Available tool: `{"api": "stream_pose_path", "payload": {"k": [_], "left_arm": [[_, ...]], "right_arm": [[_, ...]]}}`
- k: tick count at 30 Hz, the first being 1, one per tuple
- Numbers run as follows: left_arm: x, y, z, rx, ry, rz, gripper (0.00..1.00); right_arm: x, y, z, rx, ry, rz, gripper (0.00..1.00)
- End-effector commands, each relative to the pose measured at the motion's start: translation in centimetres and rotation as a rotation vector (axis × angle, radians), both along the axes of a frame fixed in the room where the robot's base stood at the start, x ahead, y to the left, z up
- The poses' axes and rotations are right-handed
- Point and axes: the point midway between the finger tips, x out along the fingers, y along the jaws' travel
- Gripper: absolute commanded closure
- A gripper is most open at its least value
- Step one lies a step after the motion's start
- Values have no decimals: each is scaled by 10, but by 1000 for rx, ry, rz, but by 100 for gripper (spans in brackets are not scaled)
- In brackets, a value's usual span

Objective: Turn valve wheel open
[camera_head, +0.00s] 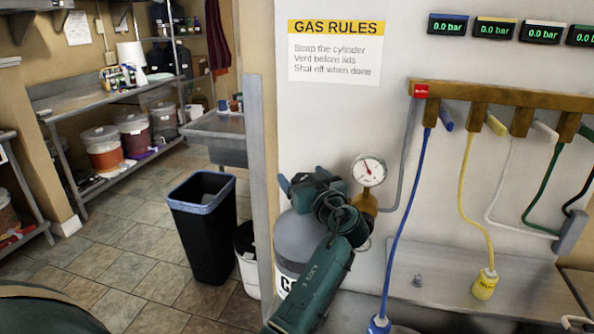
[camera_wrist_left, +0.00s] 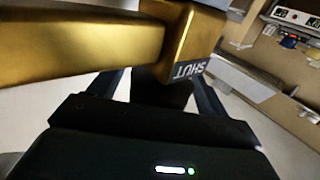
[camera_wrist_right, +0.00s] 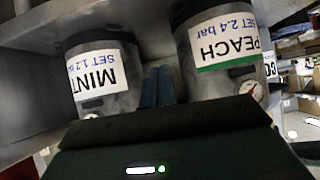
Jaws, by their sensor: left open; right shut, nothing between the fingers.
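The grey gas cylinder (camera_head: 292,240) stands against the white wall panel in the head view. A round gauge (camera_head: 369,170) and brass fitting (camera_head: 366,203) are at its top right. My left gripper (camera_head: 310,186) is over the cylinder's top and hides much of it; I cannot make out the valve wheel there. In the left wrist view, a brass body (camera_wrist_left: 90,45) with a label reading SHUT (camera_wrist_left: 188,72) is close ahead. My left gripper's fingers (camera_wrist_left: 165,90) are spread; no grip shows. In the right wrist view, my right gripper (camera_wrist_right: 158,85) is shut and empty.
A brass manifold (camera_head: 500,94) with coloured hoses is on the wall to the right. A black bin (camera_head: 205,235) stands left of the cylinder. In the right wrist view, containers labelled MINT (camera_wrist_right: 98,75) and PEACH (camera_wrist_right: 225,45) are ahead.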

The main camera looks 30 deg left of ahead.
Motion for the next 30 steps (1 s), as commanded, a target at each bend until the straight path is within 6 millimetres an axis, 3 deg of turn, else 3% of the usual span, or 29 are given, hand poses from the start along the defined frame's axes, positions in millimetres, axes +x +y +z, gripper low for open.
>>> {"api": "stream_pose_path", "payload": {"k": [17,30], "left_arm": [[-1,-4,-1,-1,1,1,23],[-1,-4,0,-1,1,1,57]], "right_arm": [[-1,0,-1,0,9,-5,100],[-1,0,-1,-1,7,-3,100]]}}
